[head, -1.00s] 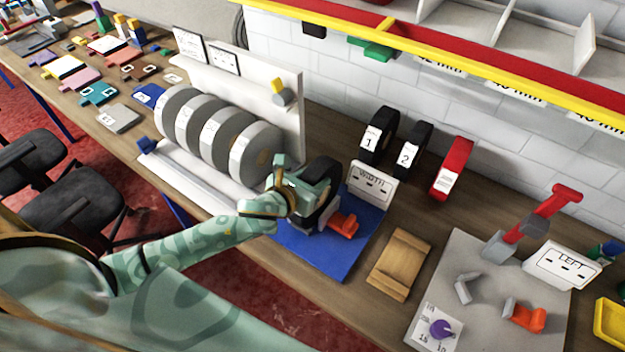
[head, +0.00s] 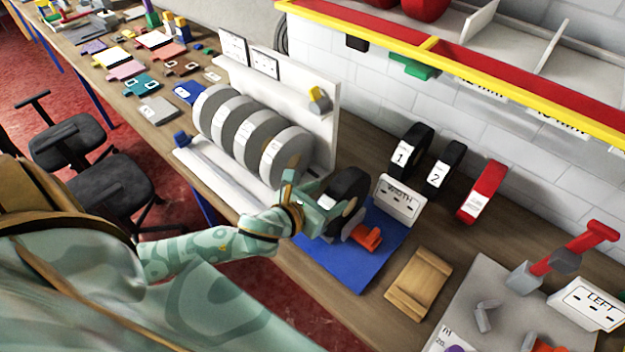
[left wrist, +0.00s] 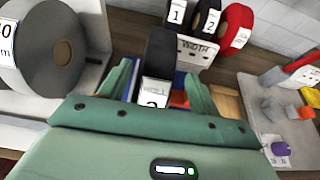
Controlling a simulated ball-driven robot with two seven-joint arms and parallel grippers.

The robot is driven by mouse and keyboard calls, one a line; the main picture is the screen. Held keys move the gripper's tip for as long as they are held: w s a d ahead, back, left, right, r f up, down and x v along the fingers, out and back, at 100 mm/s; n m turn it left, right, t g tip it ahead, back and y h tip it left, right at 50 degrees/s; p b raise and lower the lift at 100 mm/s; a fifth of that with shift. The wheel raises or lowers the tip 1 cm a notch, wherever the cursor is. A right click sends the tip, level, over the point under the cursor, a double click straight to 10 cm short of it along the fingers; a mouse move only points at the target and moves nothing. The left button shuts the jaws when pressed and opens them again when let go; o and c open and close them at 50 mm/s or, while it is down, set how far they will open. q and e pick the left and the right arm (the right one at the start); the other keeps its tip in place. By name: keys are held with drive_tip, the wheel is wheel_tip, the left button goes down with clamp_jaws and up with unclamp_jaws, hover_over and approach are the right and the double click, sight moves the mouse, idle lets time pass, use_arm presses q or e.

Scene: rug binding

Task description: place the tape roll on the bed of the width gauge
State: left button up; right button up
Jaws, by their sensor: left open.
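The black tape roll (head: 347,184) stands upright over the blue bed (head: 372,262) of the width gauge, by the "WIDTH" sign (head: 398,201) and an orange slider (head: 367,237). Its lower part is hidden behind my gripper, so contact with the bed cannot be made out. My left gripper (head: 325,205) is open at the roll's near left side. In the left wrist view the roll (left wrist: 160,55) and its white label (left wrist: 155,91) lie between the two spread green fingers (left wrist: 160,90). My right gripper is not in view.
Several large grey rolls (head: 287,158) on a white rack stand close to the left. Rolls "1" (head: 409,148) and "2" (head: 446,165) and a red roll (head: 484,190) stand behind. A wooden block (head: 419,284) lies to the right, beside a grey board (head: 475,280).

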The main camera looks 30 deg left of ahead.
use_arm(q)
drive_tip(key=v, duration=0.5)
drive_tip(key=shift+s+a+r, duration=0.1)
drive_tip(key=shift+s, duration=0.25)
